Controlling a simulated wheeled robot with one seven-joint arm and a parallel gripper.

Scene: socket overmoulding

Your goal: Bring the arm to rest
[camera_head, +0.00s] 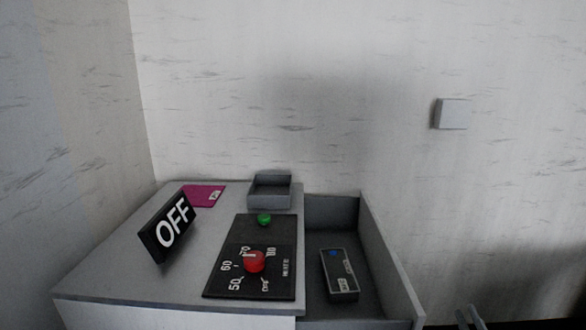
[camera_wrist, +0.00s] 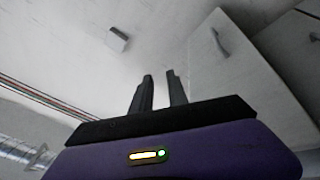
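My gripper (camera_wrist: 159,77) shows in the wrist view with two dark fingers standing apart and nothing between them. In the head view, what looks like its finger tips (camera_head: 468,315) show at the bottom edge, right of the drawer and apart from it. Most of the arm is out of view.
A grey cabinet top (camera_head: 120,266) carries an OFF sign (camera_head: 172,229), a dial panel (camera_head: 226,272), a small tray (camera_head: 270,190) and a magenta card (camera_head: 203,194). An open drawer (camera_head: 384,258) holds a dark device (camera_head: 339,274). A wall switch (camera_head: 450,114) is at right.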

